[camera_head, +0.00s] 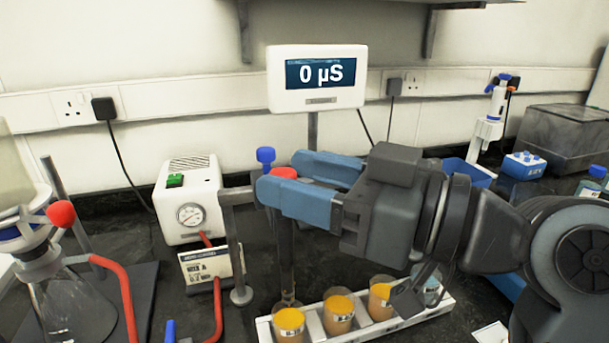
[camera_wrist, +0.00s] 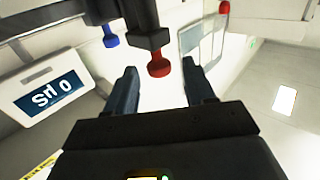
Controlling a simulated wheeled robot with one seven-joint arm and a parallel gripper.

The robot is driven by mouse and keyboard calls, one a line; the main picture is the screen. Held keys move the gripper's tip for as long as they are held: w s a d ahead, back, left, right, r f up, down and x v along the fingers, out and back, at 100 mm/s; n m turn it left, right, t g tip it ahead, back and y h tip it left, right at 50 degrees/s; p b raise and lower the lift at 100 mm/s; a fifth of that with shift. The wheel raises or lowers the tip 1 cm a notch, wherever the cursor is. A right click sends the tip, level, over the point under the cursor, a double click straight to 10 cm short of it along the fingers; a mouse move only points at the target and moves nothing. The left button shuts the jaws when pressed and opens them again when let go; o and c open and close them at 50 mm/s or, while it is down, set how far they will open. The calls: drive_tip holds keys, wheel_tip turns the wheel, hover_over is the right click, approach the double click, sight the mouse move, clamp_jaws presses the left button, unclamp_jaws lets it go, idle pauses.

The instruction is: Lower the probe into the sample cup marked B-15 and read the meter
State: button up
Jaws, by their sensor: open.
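The meter (camera_head: 318,77) reads "0 µS" in the head view and also shows in the wrist view (camera_wrist: 52,92). My gripper (camera_head: 284,177) is open, its blue fingers either side of a red knob (camera_head: 284,172). In the wrist view the red knob (camera_wrist: 159,66) sits between the fingertips (camera_wrist: 160,70) with gaps on both sides. A slim rod (camera_head: 287,245), apparently the probe, hangs below the knob above the cup rack. Orange-filled cups (camera_head: 290,319), (camera_head: 338,314), (camera_head: 380,298) stand in the white rack (camera_head: 360,334). Their labels are too small to read surely.
A blue knob (camera_head: 265,155) stands close beside the red one, on a stand with a grey post (camera_head: 236,250). A pump with a gauge (camera_head: 188,200), a small sign (camera_head: 211,270) and a flask with red tubing (camera_head: 70,300) are left. A clear beaker (camera_head: 430,290) is at the rack's right end.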

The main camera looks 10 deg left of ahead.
drive_tip(key=b+v, duration=0.1)
drive_tip(key=v, duration=0.6)
drive_tip(key=shift+d, duration=0.4)
drive_tip(key=shift+s, duration=0.1)
